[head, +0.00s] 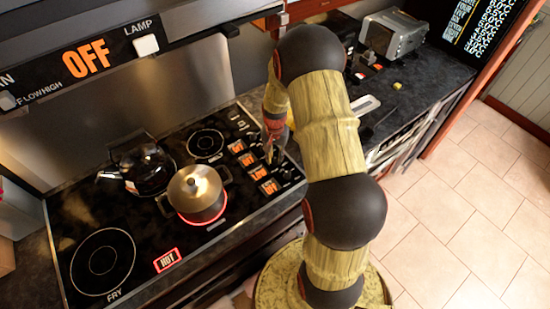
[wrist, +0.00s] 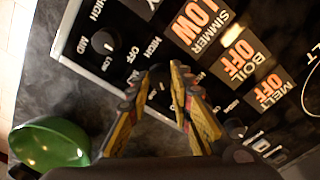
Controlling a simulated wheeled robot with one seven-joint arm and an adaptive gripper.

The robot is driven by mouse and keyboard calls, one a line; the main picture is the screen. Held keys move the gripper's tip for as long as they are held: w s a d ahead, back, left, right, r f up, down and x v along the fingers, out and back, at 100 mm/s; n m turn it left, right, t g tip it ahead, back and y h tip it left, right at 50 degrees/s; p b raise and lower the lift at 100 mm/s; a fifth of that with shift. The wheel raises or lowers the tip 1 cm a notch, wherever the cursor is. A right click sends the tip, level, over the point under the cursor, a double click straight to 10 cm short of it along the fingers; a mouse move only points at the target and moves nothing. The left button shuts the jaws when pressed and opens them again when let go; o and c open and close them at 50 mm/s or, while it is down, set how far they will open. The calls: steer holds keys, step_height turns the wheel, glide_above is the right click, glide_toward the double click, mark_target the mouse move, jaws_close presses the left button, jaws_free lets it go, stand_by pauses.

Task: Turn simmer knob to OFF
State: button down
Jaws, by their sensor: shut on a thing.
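The simmer display (wrist: 200,25) on the black stove panel reads LOW in lit orange in the wrist view. The boil display (wrist: 240,57) and melt display (wrist: 270,90) beside it read OFF. My gripper (wrist: 165,82) has its two yellow and dark fingers around a small dark knob, which lines up with the simmer display. The fingers hide most of this knob and its pointer. In the head view my gripper (head: 272,142) is at the control panel on the stove's right side, and the knob there is too small to make out.
A lidded pot (head: 197,192) stands on a glowing red burner, with a dark kettle (head: 144,165) behind it. A lit HOT sign (head: 167,260) shows on the cooktop. Another knob (wrist: 104,40) sits left of the fingers. A green bowl (wrist: 48,145) is at lower left.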

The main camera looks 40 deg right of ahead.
mark_target(275, 159)
steer(key=n, duration=0.3)
steer(key=shift+n, duration=0.4)
steer(key=shift+n+b, duration=0.4)
steer(key=shift+n, duration=1.3)
steer(key=c, duration=1.6)
jaws_free()
step_height(275, 159, up, 12)
